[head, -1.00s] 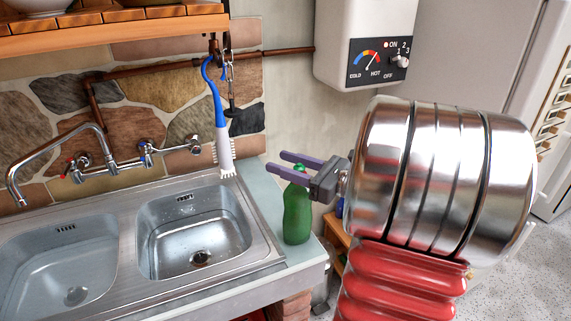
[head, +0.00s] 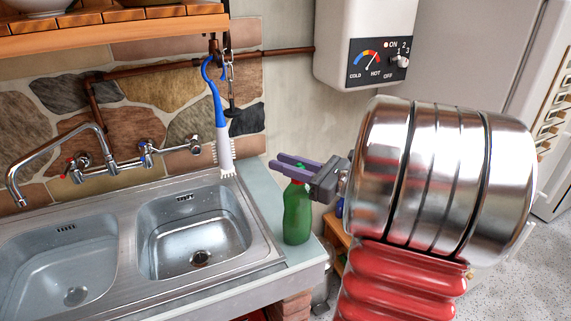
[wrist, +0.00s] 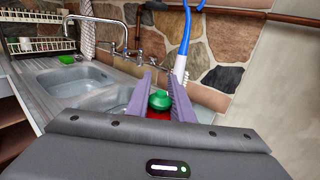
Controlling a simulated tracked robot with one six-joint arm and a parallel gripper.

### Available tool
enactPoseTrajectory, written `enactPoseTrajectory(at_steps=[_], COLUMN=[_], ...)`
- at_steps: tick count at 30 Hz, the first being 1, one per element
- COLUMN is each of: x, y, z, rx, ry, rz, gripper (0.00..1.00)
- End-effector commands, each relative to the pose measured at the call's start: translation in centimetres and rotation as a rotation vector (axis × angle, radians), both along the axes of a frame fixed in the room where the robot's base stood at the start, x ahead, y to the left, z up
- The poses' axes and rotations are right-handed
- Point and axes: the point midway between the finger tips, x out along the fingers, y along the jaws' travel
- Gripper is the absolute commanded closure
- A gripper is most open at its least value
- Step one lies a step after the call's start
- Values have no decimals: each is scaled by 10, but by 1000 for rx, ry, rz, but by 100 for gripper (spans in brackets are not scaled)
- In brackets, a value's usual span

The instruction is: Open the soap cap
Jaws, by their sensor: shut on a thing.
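The green soap bottle (head: 297,215) stands upright on the pale counter strip right of the sink. Its green cap (wrist: 160,101) shows between my fingers in the wrist view, with a red part just below it. My gripper (head: 276,160) reaches in from the right at the bottle's top, and its purple fingers are shut on the soap cap, one on each side. The fingers (wrist: 160,75) also show in the wrist view, extending past the cap. They partly hide the bottle's top in the head view.
A metal double sink (head: 195,235) lies left of the bottle. A blue-and-white brush (head: 221,125) hangs behind, near the stone wall. A water heater (head: 365,45) is above right. A small green item (wrist: 67,59) lies by the sink's far side.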

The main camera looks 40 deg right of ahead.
Motion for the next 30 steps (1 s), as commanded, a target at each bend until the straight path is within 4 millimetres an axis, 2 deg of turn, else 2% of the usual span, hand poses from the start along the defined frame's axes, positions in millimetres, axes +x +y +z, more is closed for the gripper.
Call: enactPoseTrajectory(at_steps=[4,9,17,18,26,30], x=[0,0,0,0,0,0], y=[0,0,0,0,0,-1], z=[1,13,13,13,13,13], rx=[-1,-3,-1,0,0,0], ry=[0,-2,0,0,0,0], rz=[0,0,-1,-1,-1,-1], gripper=[100,100,100,77,59,59])
